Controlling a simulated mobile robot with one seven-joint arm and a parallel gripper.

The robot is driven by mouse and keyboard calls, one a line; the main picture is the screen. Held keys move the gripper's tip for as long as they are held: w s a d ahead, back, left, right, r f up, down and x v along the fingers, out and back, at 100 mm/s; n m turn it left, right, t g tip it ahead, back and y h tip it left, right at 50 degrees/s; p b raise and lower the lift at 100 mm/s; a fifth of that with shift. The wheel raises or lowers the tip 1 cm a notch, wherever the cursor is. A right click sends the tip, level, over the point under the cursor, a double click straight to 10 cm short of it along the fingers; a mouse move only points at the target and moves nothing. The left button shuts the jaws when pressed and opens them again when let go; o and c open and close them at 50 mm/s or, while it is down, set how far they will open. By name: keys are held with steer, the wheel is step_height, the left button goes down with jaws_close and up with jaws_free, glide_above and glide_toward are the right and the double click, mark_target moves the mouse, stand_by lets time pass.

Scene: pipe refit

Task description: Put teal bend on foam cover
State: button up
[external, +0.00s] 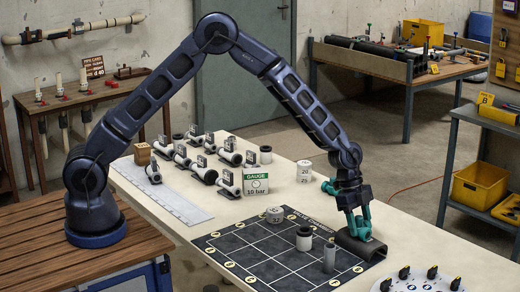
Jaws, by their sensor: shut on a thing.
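My gripper (359,229) points down at the right front of the long table. It is shut on a teal piece, which I take to be the teal bend (361,236); at this size its outline is hard to part from the teal fingers. The foam cover, seemingly the dark half-round shell (375,251), lies on the table at the right edge of the black grid mat. The teal piece is right at the top of this shell. I cannot tell whether they touch.
The black grid mat (240,248) holds a grey cylinder (329,258), a dark-and-white ring (304,239) and a light block (274,214). A gauge box (255,185) and several white pipe fittings stand behind. A round dial plate (425,281) is at the front right.

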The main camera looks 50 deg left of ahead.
steer(key=shift+f, duration=0.1)
steer(key=o, duration=1)
steer(key=v, duration=1.2)
steer(key=s+a+r+n+t+y, duration=0.1)
steer(key=s+a+r+n, duration=0.4)
steer(key=a+r, duration=0.65)
steer(key=s+a+r+n+t+y, duration=0.1)
steer(key=s+a+r+n+t, duration=0.15)
steer(key=s+a+r, duration=0.9)
steer(key=s+a+n, duration=0.3)
steer(key=s+a, duration=0.4)
steer(key=s+a+n+y, duration=0.1)
steer(key=s+a+n, duration=0.3)
steer(key=s+a, duration=0.3)
steer(key=s+a+n+t+y, duration=0.1)
steer(key=s+a+n, duration=0.2)
steer(key=s+a, duration=0.3)
steer(key=shift+s+a+r+n, duration=0.1)
steer(key=shift+s+a+n, duration=0.1)
steer(key=shift+a, duration=0.6)
steer(key=shift+s+a+n, duration=0.1)
steer(key=shift+s+a, duration=0.1)
steer(key=shift+a, duration=0.6)
